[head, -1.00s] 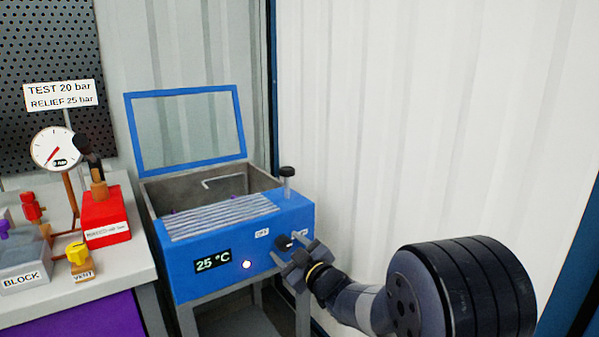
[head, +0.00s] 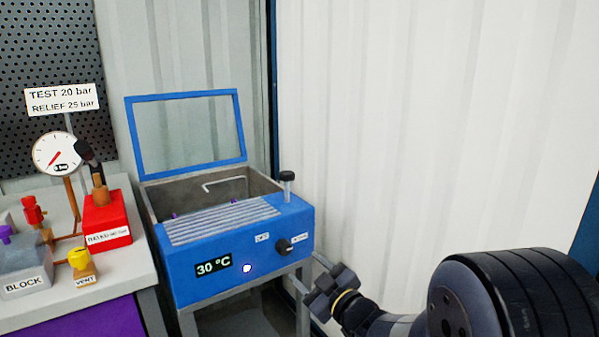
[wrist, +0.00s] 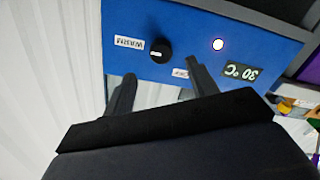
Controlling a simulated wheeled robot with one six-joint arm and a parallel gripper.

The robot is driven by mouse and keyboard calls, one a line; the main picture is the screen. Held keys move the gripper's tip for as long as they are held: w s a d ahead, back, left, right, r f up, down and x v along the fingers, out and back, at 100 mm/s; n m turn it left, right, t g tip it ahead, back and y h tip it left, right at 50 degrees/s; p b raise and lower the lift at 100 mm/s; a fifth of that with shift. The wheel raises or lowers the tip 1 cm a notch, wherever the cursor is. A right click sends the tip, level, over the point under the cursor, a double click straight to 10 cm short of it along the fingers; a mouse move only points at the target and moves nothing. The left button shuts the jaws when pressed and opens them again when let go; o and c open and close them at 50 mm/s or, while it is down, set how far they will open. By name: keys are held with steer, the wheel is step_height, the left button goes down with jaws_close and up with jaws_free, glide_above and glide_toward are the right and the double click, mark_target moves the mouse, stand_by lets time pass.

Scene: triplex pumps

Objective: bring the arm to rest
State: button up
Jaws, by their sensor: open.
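My gripper (head: 316,281) is at the lower right of the blue bath's front in the head view, apart from it and empty. In the wrist view its two fingers (wrist: 158,88) stand apart in front of the blue panel. The blue bath (head: 180,272) has its framed lid (head: 242,125) raised. Its display (head: 213,265) reads 30 °C, and a small light (head: 247,268) glows beside it. The black knob (head: 283,246) on the front is clear of my fingers; it also shows in the wrist view (wrist: 160,51).
A bench (head: 140,262) at the left bears a gauge (head: 57,153), a red pump (head: 107,218), a grey block (head: 25,268) and a yellow vent valve (head: 80,260). A white corrugated wall (head: 430,120) stands behind my arm. The space between gripper and bath front is narrow.

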mark_target(288, 248)
steer(key=b+x, duration=0.1)
steer(key=x, duration=0.6)
steer(key=shift+w+a, duration=0.3)
steer(key=shift+w+f+n+b, duration=0.1)
steer(key=shift+w+n+b, duration=0.1)
steer(key=shift+n+b, duration=0.15)
steer(key=n+b, duration=0.2)
steer(key=n, duration=0.3)
steer(key=shift+n, duration=0.25)
steer(key=n+b, duration=0.1)
steer(key=n, duration=0.3)
steer(key=n+b, duration=0.1)
steer(key=n, duration=0.1)
steer(key=shift+d+r+b, duration=0.1)
steer(key=shift+r+b, duration=0.2)
steer(key=n+b, duration=0.1)
steer(key=n, duration=0.5)
steer(key=shift+r, duration=0.15)
steer(key=n, duration=0.5)
steer(key=shift+r, duration=0.1)
steer(key=shift+n, duration=0.3)
